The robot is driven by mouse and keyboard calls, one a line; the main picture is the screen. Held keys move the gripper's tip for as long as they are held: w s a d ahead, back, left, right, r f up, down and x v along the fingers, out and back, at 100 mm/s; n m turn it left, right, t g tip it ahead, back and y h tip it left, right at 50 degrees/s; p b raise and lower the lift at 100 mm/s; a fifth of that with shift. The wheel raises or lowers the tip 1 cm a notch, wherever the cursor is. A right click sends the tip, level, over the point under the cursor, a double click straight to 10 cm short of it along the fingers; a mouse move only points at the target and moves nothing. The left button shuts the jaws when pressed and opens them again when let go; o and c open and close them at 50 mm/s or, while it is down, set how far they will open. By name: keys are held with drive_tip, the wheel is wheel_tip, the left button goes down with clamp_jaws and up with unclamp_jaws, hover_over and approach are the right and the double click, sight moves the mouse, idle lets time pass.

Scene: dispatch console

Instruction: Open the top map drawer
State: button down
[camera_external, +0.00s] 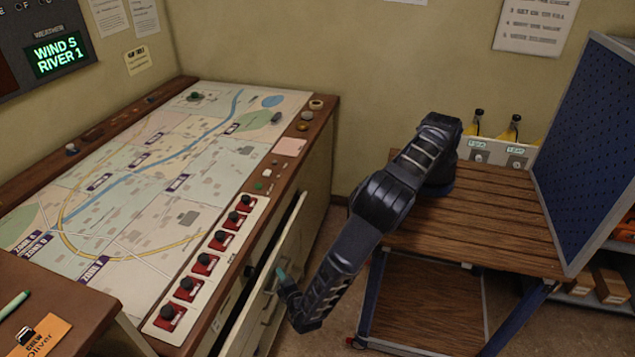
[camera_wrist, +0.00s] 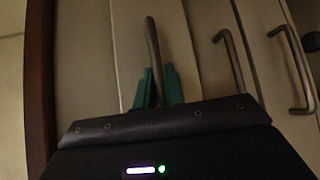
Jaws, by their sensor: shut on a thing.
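The top map drawer (camera_external: 292,240) is in the right side of the map console. Its pale front stands out from the console, with a dark gap behind it, so it is partly open. My gripper (camera_external: 281,277) is at the drawer front in the external view. In the wrist view, the teal fingers of my gripper (camera_wrist: 158,88) are shut on the drawer handle (camera_wrist: 152,45), a grey bar between them. In the external view, my forearm and gripper hide part of the drawer front, and the drawer's inside is mostly dark.
More handles (camera_wrist: 230,58) show to the right in the wrist view. The map table (camera_external: 150,180) carries a row of red switches (camera_external: 205,262) along its near edge. A wooden-topped cart (camera_external: 480,215) with a blue pegboard (camera_external: 590,150) stands to the right. Floor shows between console and cart.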

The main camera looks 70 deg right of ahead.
drive_tip(key=s, duration=2.7)
drive_tip(key=shift+s, duration=0.35)
drive_tip(key=c, duration=1.8)
unclamp_jaws()
drive_tip(key=shift+o, duration=0.2)
drive_tip(key=v, duration=1)
drive_tip(key=shift+s+a, duration=0.25)
